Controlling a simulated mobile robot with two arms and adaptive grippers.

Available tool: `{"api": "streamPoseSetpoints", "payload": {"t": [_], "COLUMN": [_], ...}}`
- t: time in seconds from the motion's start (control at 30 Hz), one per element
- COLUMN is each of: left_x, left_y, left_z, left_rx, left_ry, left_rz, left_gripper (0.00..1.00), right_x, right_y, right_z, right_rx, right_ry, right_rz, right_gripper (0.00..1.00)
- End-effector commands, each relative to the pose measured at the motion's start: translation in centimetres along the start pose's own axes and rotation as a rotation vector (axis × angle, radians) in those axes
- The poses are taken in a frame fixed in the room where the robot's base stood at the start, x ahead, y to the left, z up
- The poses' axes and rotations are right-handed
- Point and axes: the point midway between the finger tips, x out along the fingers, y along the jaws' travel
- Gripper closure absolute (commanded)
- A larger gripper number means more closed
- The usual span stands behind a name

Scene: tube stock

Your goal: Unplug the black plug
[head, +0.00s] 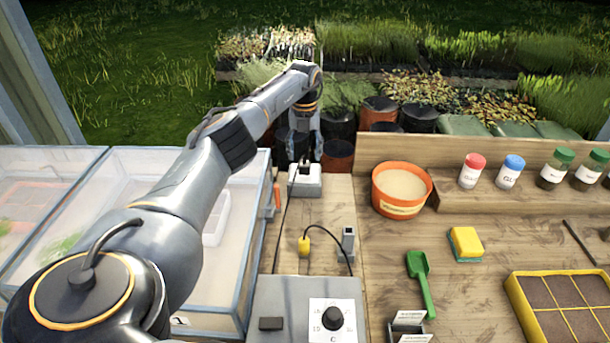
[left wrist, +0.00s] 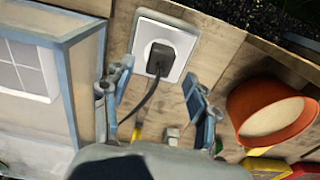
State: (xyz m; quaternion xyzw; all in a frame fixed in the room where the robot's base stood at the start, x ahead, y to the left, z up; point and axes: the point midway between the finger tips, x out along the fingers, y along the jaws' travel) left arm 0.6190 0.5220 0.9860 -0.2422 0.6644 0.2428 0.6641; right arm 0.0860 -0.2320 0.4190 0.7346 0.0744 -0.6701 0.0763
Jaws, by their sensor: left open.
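The black plug (head: 304,162) sits in a white socket block (head: 306,185) on the wooden bench, just below my left gripper (head: 304,148) in the head view. In the left wrist view the black plug (left wrist: 160,58) is seated in the white socket plate (left wrist: 187,42), and its dark cord runs down between the fingers. My left gripper (left wrist: 157,74) is open, with one finger on either side of the plug's line and a gap to each side. I see no contact with the plug. My right gripper is in neither view.
A grey control box (head: 275,295) with a dial stands in front, and a yellow connector (head: 304,246) lies near a small grey block (head: 348,243). A clear-walled propagator box (head: 130,170) is at left. An orange pot (head: 401,188) stands to the right.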

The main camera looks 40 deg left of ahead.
Motion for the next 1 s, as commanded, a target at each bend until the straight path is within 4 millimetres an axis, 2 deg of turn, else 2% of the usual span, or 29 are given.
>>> {"api": "streamPoseSetpoints", "payload": {"t": [0.03, 0.3, 1.0], "left_x": [1.4, 4.1, 4.2], "left_y": [0.0, -0.1, 0.0], "left_z": [0.0, 0.0, 0.0], "left_rx": [0.0, 0.0, 0.0], "left_ry": [0.001, 0.0, 0.0], "left_rz": [0.0, -0.001, -0.001], "left_gripper": [0.42, 0.42, 0.42], "right_x": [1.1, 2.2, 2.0], "right_y": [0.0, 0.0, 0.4], "right_z": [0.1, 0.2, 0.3], "right_rx": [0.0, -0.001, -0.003], "right_ry": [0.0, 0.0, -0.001], "right_rz": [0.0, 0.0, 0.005], "right_gripper": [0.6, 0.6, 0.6]}}
